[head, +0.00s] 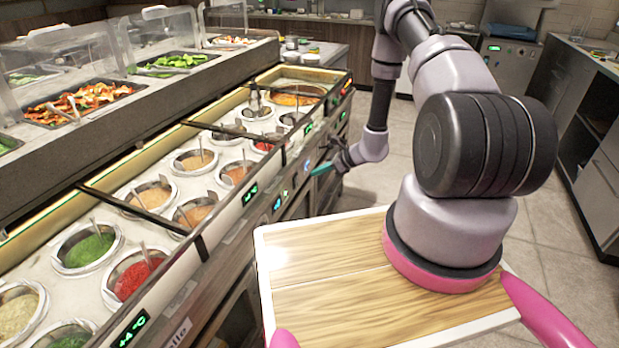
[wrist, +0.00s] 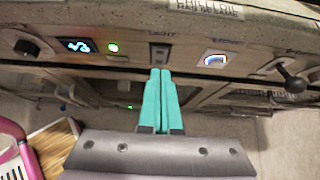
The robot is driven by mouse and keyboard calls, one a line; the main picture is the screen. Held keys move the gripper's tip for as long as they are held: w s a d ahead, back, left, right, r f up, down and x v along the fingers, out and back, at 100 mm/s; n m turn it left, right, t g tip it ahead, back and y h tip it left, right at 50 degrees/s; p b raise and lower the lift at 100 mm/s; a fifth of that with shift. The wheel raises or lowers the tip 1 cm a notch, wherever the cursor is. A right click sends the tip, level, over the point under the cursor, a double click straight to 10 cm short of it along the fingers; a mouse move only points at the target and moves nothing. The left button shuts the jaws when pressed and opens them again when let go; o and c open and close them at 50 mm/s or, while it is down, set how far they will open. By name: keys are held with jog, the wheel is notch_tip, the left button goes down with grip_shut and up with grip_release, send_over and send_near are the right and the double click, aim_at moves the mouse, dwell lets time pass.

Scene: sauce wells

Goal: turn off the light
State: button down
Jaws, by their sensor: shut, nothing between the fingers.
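My gripper (head: 322,169) is at the front panel of the sauce counter in the head view. In the wrist view its teal fingers (wrist: 161,73) are together with nothing between them. Their tips are just below a small dark switch (wrist: 160,53); I cannot tell whether they touch the panel. A small label above the switch seems to read "LIGHT". Left of it is a lit green indicator (wrist: 113,48). To the right is a round control with a white-blue glow (wrist: 215,60). The switch's position is too small to tell.
A blue display (wrist: 76,45) and a knob (wrist: 27,48) are at the panel's left; a dark lever (wrist: 290,76) is at its right. The counter (head: 215,180) holds several sauce wells. Open tiled floor (head: 560,270) lies to the right.

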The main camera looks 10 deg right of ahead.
jog(key=a+r+v, duration=0.1)
jog(key=v, duration=0.6)
jog(key=shift+w+r, duration=0.2)
jog(key=shift+w, duration=0.05)
jog(key=s+a+r+n+g, duration=0.25)
jog(key=r+n, duration=0.25)
jog(key=r, duration=1)
jog(key=s+a+r+n+g, duration=0.15)
jog(key=a+r+n, duration=0.35)
jog(key=r, duration=0.9)
jog(key=s+d+r+n+t+h, duration=0.2)
jog(key=s+r+n, duration=0.3)
jog(key=s+r, duration=0.5)
jog(key=s+d+r+n+t+h, duration=0.3)
jog(key=s+r+n, duration=0.3)
jog(key=s+r, duration=0.5)
jog(key=shift+s+d+h, duration=0.35)
jog(key=shift+s+h, duration=0.35)
jog(key=shift+s, duration=0.15)
